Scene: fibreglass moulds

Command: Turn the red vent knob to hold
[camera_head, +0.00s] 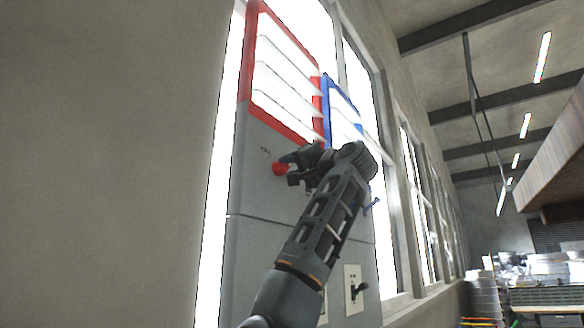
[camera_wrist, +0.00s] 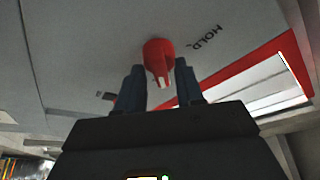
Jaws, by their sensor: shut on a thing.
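The red vent knob (camera_head: 281,169) is on the grey panel (camera_head: 262,200), below the red-framed louvre vent (camera_head: 250,60). In the wrist view the red knob (camera_wrist: 158,56) has a raised grip with a pale pointer mark. The word HOLD (camera_wrist: 205,38) is printed on the panel to its right, with a short tick beside it. The pointer faces down toward my gripper, not toward HOLD. My gripper (camera_wrist: 160,82) has its two dark fingers on either side of the knob's grip, shut on it. In the head view my gripper (camera_head: 290,168) reaches the knob from the right and partly hides it.
A blue-framed vent (camera_head: 343,108) is right of the red one, with a blue handle (camera_head: 371,205) below it, close to my forearm. A pale switch plate with a dark lever (camera_head: 355,290) is lower down. Shelves and stacked goods (camera_head: 530,280) stand far right.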

